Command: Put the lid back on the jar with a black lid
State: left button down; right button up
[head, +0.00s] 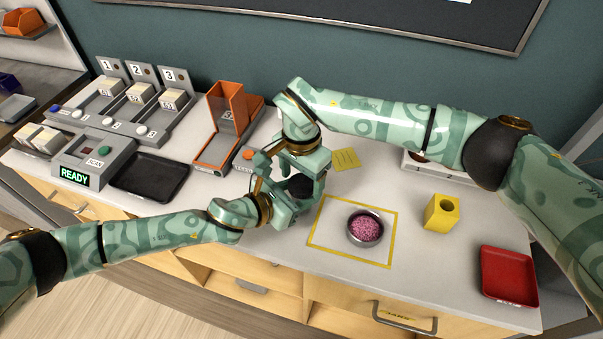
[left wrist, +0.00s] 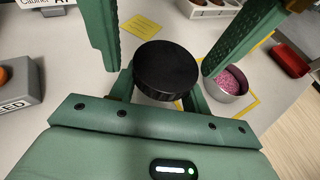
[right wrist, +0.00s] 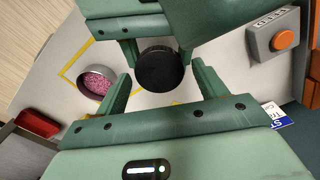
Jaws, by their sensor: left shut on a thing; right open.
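The black lid (head: 299,187) is a thick round disc held above the table, left of the yellow outline. My left gripper (left wrist: 165,85) is shut on the lid (left wrist: 166,72), with a finger on either side of it. My right gripper (right wrist: 163,85) is open; its fingers stand apart around the same lid (right wrist: 159,70), and I cannot tell whether they touch it. The open round jar (head: 365,228), grey-rimmed with pink granules inside, stands inside the yellow outline. It also shows in the left wrist view (left wrist: 231,83) and right wrist view (right wrist: 93,83).
A yellow block (head: 441,213) with a hole and a red tray (head: 508,276) lie right of the jar. A black tray (head: 153,178), an orange-and-grey stand (head: 213,150) and a READY panel (head: 77,178) are on the left. Table around the jar is clear.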

jog(key=c, duration=1)
jog(key=m, duration=0.3)
jog(key=o, duration=1.1)
jog(key=shift+r, duration=2.25)
jog(key=o, duration=0.5)
jog(key=shift+o, duration=0.2)
notch_tip(320, 180, up, 12)
